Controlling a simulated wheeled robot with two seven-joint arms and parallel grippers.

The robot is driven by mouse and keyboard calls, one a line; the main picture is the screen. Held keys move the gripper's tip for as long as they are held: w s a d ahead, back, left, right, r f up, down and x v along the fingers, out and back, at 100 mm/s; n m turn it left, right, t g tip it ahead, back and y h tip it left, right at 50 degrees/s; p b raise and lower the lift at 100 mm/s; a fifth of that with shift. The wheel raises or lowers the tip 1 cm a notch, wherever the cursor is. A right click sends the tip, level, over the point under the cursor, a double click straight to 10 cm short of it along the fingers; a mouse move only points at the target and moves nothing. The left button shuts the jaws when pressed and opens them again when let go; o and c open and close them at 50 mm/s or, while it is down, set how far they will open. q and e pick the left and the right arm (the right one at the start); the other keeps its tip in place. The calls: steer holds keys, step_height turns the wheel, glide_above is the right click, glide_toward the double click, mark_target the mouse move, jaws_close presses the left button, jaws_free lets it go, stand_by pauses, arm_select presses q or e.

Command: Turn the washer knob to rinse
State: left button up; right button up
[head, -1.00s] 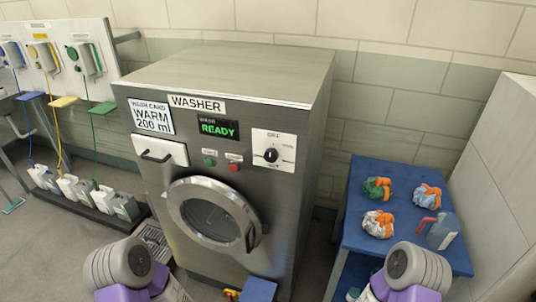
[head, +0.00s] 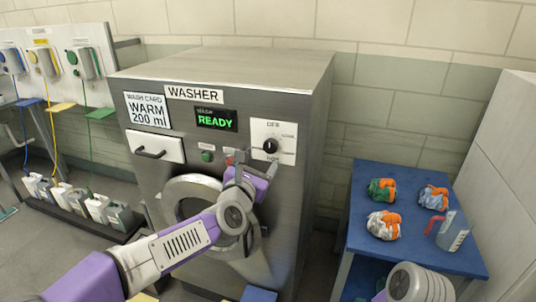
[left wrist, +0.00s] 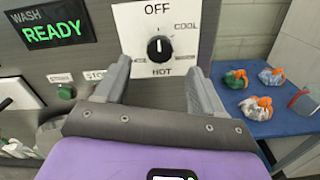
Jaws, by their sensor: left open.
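The washer (head: 290,210) stands in the middle with a white dial plate on its upper right front. The black knob (head: 271,146) sits on this plate; it also shows in the left wrist view (left wrist: 159,48), its white mark pointing up toward OFF. My left gripper (head: 254,166) is open and empty just below the knob. In the left wrist view its fingers (left wrist: 160,72) stand either side of the knob's line, apart from it. My right gripper is out of view.
The display (head: 216,120) reads WASH READY. A green button (head: 207,156) and the partly hidden red stop button lie left of the gripper. The round door (head: 185,190) is behind my left arm. A blue table (head: 358,215) with several bundles and a jug stands right.

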mark_target(270, 147)
arm_select(q)
steer(key=p+x, duration=0.1)
steer(key=x, duration=0.6)
steer(key=shift+w+f, duration=0.1)
steer(key=shift+f, duration=0.05)
steer(key=shift+c, duration=0.2)
steer(key=c, duration=1)
